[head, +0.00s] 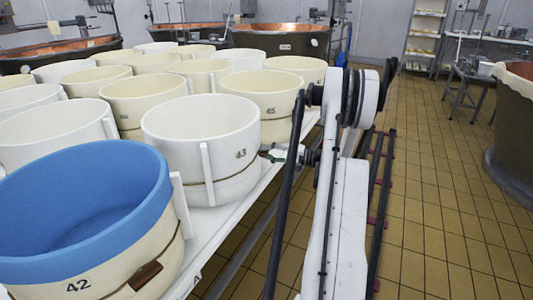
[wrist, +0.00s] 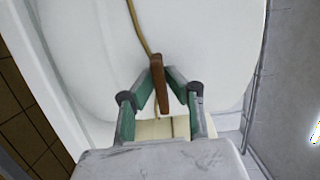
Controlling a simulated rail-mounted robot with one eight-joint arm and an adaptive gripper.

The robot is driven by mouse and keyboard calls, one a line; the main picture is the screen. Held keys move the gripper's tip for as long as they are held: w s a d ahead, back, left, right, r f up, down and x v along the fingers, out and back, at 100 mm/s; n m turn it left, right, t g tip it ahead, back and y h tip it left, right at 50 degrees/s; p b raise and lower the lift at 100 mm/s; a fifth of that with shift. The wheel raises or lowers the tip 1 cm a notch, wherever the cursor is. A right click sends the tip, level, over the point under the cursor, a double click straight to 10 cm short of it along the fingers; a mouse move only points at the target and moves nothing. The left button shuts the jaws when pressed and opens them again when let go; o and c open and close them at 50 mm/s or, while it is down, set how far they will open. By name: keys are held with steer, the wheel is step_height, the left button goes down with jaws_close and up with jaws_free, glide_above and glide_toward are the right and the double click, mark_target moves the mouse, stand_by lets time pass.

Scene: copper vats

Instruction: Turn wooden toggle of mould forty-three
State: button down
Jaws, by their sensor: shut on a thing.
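Mould 43 (head: 200,150) is a white round tub with a number on its side and a cord around its lower wall. It stands upright on the white table in the head view. My gripper (wrist: 160,78) is shut on the brown wooden toggle (wrist: 162,98) in the wrist view, with a finger on each side. A tan cord (wrist: 136,25) runs from the toggle along the white mould wall (wrist: 80,45). In the head view my gripper (head: 277,153) shows only small beside the mould's right side, and the toggle cannot be made out there.
Blue-lined mould 42 (head: 85,210) stands in front, with mould 45 (head: 265,95) behind. Several other moulds fill the white table (head: 228,212). Copper vats (head: 280,38) stand at the back and a large vat (head: 512,135) at the right.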

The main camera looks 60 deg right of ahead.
steer(key=c, duration=1.8)
jaws_free()
steer(key=v, duration=1.2)
